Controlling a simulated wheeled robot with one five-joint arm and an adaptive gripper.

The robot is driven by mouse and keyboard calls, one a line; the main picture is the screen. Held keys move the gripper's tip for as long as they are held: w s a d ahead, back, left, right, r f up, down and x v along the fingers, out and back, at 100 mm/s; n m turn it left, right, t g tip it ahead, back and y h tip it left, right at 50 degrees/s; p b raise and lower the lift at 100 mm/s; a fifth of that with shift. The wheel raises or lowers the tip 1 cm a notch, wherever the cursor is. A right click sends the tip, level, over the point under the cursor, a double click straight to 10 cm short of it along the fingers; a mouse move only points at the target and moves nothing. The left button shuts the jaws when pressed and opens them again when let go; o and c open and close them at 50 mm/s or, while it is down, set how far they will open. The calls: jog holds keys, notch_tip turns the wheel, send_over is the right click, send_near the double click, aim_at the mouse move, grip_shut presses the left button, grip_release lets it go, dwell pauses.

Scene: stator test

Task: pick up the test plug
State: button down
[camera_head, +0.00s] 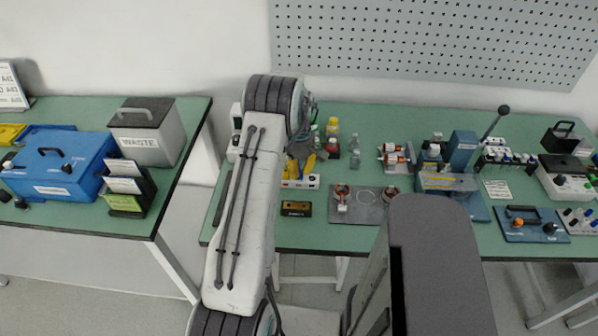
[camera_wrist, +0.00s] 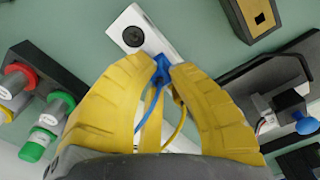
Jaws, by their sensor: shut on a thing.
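The test plug (camera_wrist: 161,70) is a small blue piece in the wrist view, between the tips of my yellow gripper fingers (camera_wrist: 163,74). My gripper is shut on it. A thin blue lead and a yellow lead run back from it between the fingers. The plug overlaps the near end of a white block (camera_wrist: 148,22) with a round black socket; I cannot tell whether they touch. In the head view my gripper (camera_head: 301,170) is low over the green bench behind my arm, and the plug is too small to make out there.
A rack with red- and green-capped bottles (camera_wrist: 40,140) is at left in the wrist view. A dark holder with a blue knob (camera_wrist: 308,126) is at right. A brass-coloured block (camera_head: 296,209) and a grey mat (camera_head: 365,213) lie nearby. Stator fixtures fill the bench to the right.

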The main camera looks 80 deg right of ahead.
aim_at(299, 169)
jog(key=shift+r, duration=0.45)
notch_tip(299, 169, up, 2)
jog(key=shift+r+b, duration=0.2)
jog(key=shift+b, duration=0.25)
jog(key=s+a+r+b, duration=0.2)
jog(key=s+a+r, duration=0.3)
jog(key=s, duration=0.5)
notch_tip(299, 169, up, 2)
jog(key=shift+s+a+r, duration=0.1)
jog(key=shift+s+a, duration=0.05)
jog(key=shift+s, duration=0.1)
jog(key=w+d+p, duration=0.4)
jog(key=w+d, duration=0.1)
jog(key=w, duration=0.1)
jog(key=shift+w+d+p, duration=0.25)
jog(key=shift+d+p, duration=0.05)
jog(key=shift+d, duration=0.05)
